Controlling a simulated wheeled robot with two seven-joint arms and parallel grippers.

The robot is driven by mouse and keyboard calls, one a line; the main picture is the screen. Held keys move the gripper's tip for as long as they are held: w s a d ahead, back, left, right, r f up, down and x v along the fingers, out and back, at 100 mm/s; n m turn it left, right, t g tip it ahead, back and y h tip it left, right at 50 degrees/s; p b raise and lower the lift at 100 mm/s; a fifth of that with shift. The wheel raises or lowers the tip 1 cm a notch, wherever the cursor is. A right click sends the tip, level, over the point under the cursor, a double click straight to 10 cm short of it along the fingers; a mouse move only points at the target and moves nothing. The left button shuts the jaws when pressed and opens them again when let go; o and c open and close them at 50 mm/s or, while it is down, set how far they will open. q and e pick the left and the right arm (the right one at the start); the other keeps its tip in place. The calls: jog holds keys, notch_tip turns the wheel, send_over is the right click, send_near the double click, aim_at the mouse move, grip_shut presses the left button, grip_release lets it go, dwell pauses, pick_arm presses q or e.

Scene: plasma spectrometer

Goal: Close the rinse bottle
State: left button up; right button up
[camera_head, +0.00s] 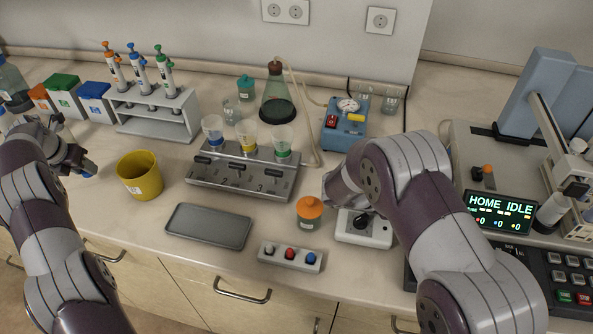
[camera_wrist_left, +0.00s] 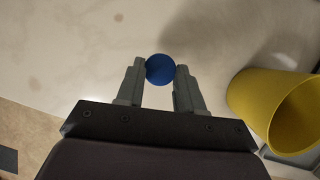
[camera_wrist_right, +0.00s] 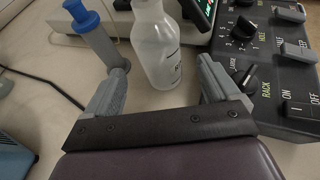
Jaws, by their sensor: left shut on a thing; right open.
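My left gripper (camera_head: 84,165) is shut on a round blue piece (camera_wrist_left: 160,69), held between its fingertips in the left wrist view. I cannot tell for sure whether it is the bottle's cap. In the head view this is at the left, beside the yellow cup. A translucent white bottle (camera_wrist_right: 156,50) with dark lettering stands in the right wrist view. Its top is cut off by the frame edge, so its mouth is hidden. My right gripper (camera_wrist_right: 162,85) is open, with the bottle between and beyond its fingers. My right arm hides both in the head view.
The yellow cup (camera_head: 139,176) is close to my left gripper. A grey tray (camera_head: 208,226) and a cup rack (camera_head: 240,178) fill the middle. A control panel (camera_wrist_right: 265,60) is close to my right gripper; a blue-topped grey piece (camera_wrist_right: 96,37) is on its other side.

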pick_arm(q)
jog(key=shift+r, duration=0.2)
pick_arm(e)
jog(key=shift+d+f, duration=0.1)
jog(key=shift+d, duration=0.35)
pick_arm(q)
jog(key=shift+f, duration=0.1)
pick_arm(e)
jog(key=shift+f, duration=0.15)
pick_arm(q)
jog(key=shift+r+p, duration=0.3)
pick_arm(e)
jog(key=shift+d, duration=0.45)
pick_arm(q)
jog(key=shift+r+p, duration=0.65)
pick_arm(e)
jog(key=x, duration=0.3)
jog(key=shift+w+d, duration=0.1)
jog(key=shift+d, duration=0.3)
jog(key=shift+w+d+f, duration=0.1)
jog(key=shift+d+f, duration=0.1)
jog(key=shift+d, duration=0.15)
jog(key=shift+a, duration=0.1)
